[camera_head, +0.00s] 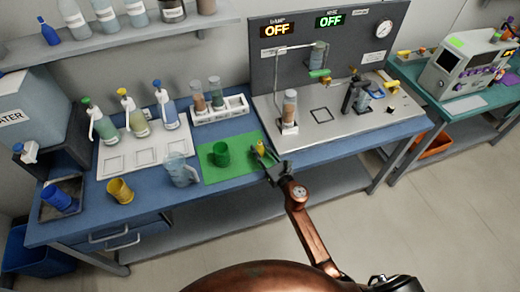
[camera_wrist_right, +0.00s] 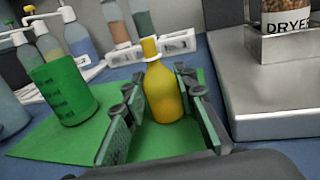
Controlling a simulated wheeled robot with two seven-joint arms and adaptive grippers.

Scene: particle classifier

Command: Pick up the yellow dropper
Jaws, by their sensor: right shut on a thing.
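The yellow dropper (camera_head: 260,147) stands upright at the right edge of the green mat (camera_head: 210,175). In the right wrist view the yellow dropper (camera_wrist_right: 163,95) is a yellow bottle with a white collar and a yellow top, between the two fingers. My right gripper (camera_head: 270,162) reaches it from the front and is shut on its body, with the dropper seeming to rest on the mat. My left gripper is not in view.
A green cup (camera_head: 221,155) stands on the mat left of the dropper. A clear jug (camera_head: 181,170) and a yellow cup (camera_head: 120,191) stand further left. A white tube rack (camera_head: 235,106) is behind. A metal machine base (camera_head: 350,128) is close on the right.

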